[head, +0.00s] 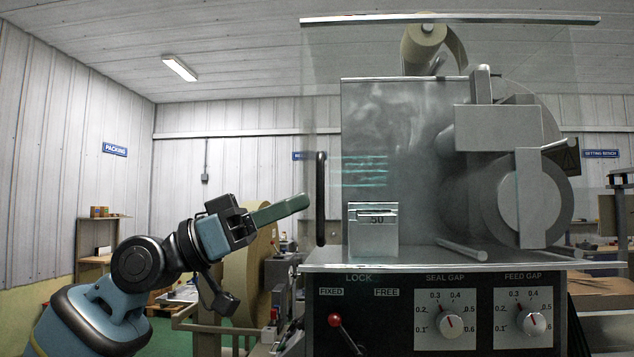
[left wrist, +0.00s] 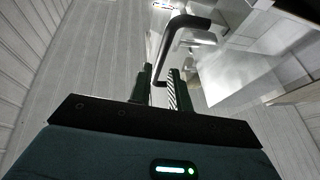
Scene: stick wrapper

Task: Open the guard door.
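The guard door (head: 323,110) is a clear panel under a metal top rail, and it stands across the front of the wrapper, apparently closed. Its black upright bar handle (head: 320,198) is at the door's left edge. My left gripper (head: 303,203) points right at the handle's middle, its tips just short of it in the head view. In the left wrist view the fingers (left wrist: 158,78) are apart, and the handle (left wrist: 178,40) shows ahead of them, its near end lined up with the gap. Contact cannot be told. My right gripper is not in view.
Below the door is a black panel with a red-knobbed lock lever (head: 334,320), leaning toward the FIXED side, and two dials (head: 449,324). Behind the door are rollers and a box marked 50 (head: 373,238). A large tan roll (head: 240,285) stands behind my left arm.

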